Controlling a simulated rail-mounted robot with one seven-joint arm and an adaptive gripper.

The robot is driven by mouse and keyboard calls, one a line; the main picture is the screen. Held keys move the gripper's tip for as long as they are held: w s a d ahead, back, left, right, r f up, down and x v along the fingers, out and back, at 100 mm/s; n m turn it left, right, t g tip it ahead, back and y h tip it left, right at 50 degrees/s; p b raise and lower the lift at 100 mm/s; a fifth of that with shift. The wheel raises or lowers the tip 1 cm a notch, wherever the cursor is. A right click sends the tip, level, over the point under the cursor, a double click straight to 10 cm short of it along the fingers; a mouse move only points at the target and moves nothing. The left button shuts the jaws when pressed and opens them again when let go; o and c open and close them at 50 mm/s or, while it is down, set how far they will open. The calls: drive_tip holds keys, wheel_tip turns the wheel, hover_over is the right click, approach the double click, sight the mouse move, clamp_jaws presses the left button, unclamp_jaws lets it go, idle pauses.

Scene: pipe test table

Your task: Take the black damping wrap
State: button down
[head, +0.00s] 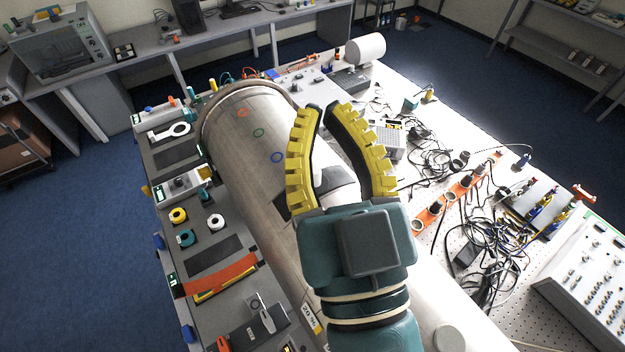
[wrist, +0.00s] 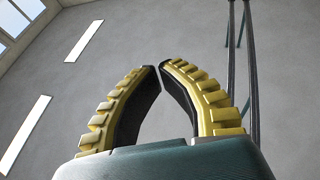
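My gripper (head: 324,106) is raised in front of the pipe in the head view, its two yellow ribbed fingers pointing up. In the wrist view the fingertips (wrist: 159,66) lean close together with a narrow gap, and nothing is between them. A black patch (head: 284,207) shows on the grey pipe (head: 238,130), just left of my gripper and partly hidden by it. Flat dark pads lie on the tool strip left of the pipe, one in the middle (head: 213,256) and one farther back (head: 178,157). I cannot tell which of these is the damping wrap.
An orange strap (head: 222,273) and tape rolls (head: 187,238) lie near the pads. Right of the pipe are loose cables (head: 480,240), an orange socket strip (head: 455,190) and a panel with knobs (head: 590,272).

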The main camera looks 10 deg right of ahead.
idle(0.3)
drive_tip(key=c, duration=0.8)
unclamp_jaws()
drive_tip(key=shift+w, duration=0.1)
